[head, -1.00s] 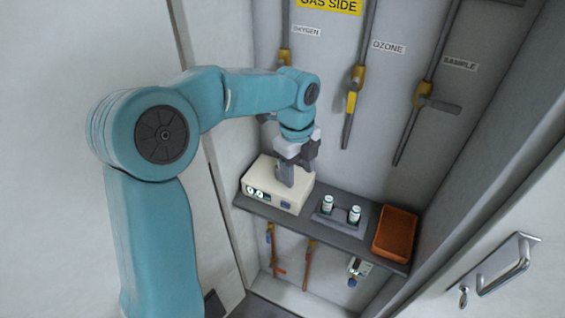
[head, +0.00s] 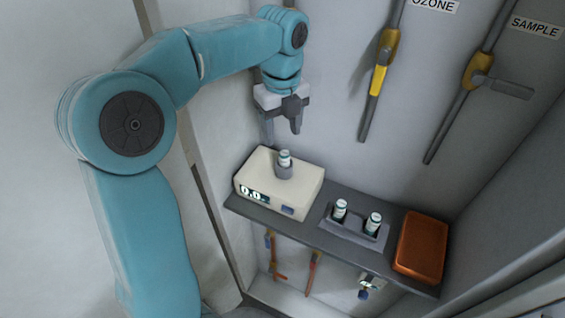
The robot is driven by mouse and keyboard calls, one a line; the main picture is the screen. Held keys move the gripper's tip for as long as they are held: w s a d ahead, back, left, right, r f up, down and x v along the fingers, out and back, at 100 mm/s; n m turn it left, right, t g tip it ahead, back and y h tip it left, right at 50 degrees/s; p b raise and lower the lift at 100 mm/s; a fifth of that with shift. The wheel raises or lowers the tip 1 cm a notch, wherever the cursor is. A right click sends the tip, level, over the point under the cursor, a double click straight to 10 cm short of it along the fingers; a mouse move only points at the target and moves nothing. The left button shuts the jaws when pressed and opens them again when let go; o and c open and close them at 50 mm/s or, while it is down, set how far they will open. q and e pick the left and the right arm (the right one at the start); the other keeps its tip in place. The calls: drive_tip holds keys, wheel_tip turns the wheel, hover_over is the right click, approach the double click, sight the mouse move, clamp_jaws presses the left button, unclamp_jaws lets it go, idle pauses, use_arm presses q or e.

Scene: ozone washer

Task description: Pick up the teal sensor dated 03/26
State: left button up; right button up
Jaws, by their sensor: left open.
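Three small white-and-teal sensors show. One sensor (head: 284,158) stands upright in a grey socket on top of the cream box (head: 262,196). Two more, a left one (head: 340,208) and a right one (head: 374,222), stand side by side in a grey holder (head: 354,236) on the shelf. Their printed dates are too small to read. My left gripper (head: 282,139) is open and empty, pointing down just above the sensor on the box and apart from it. My right gripper is not in view.
The dark shelf (head: 320,241) carries the box, the holder and an orange tray (head: 421,247) at its right end. Wall pipes with yellow valves (head: 379,75) rise behind. Small valves hang below the shelf. The space above the holder is clear.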

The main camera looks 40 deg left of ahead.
sight(285, 153)
use_arm(q)
drive_tip(key=f, duration=0.7)
drive_tip(key=shift+d+f, duration=0.25)
drive_tip(key=shift+d, duration=0.25)
drive_tip(key=shift+a, duration=0.25)
drive_tip(key=c, duration=0.7)
clamp_jaws()
drive_tip(key=shift+w+d, duration=0.1)
drive_tip(key=shift+d, duration=0.05)
